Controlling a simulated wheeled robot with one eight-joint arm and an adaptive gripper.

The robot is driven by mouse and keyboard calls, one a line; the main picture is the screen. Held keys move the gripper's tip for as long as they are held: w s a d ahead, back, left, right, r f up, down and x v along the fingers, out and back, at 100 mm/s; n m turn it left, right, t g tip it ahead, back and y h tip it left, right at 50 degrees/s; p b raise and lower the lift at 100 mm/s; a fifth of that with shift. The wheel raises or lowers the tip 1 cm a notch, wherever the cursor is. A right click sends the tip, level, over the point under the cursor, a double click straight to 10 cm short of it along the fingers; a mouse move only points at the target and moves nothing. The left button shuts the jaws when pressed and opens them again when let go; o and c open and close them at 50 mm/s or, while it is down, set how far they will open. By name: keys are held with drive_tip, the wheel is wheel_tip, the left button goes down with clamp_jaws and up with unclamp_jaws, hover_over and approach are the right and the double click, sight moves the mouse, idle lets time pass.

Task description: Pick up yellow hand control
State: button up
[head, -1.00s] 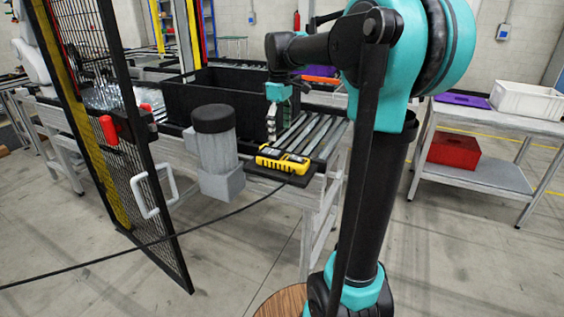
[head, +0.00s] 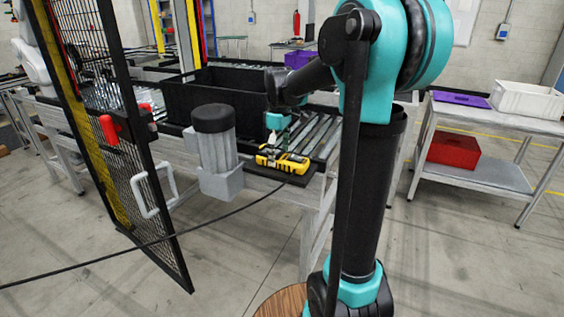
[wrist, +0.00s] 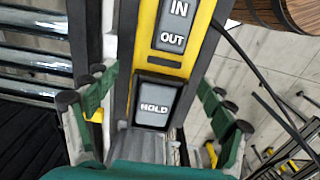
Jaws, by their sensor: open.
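The yellow hand control (head: 292,166) lies at the near end of the roller conveyor, with a cable running off it. In the wrist view the hand control (wrist: 178,68) fills the middle, with grey IN, OUT and HOLD buttons. My gripper (wrist: 151,88) is open, with one green finger on each side of the control near its HOLD button. I cannot tell whether the fingers touch it. In the head view my gripper (head: 280,140) is low over the control's far left part, and its fingertips are hard to make out.
A grey motor with a black cap (head: 215,150) stands just left of the control. A black crate (head: 205,95) sits behind it. Rollers (head: 318,132) extend behind the control. A mesh door (head: 125,150) stands at left.

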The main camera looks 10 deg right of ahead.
drive_tip(key=shift+c, duration=0.4)
drive_tip(key=c, duration=1.4)
drive_tip(key=shift+c, duration=0.3)
drive_tip(key=shift+r, duration=0.2)
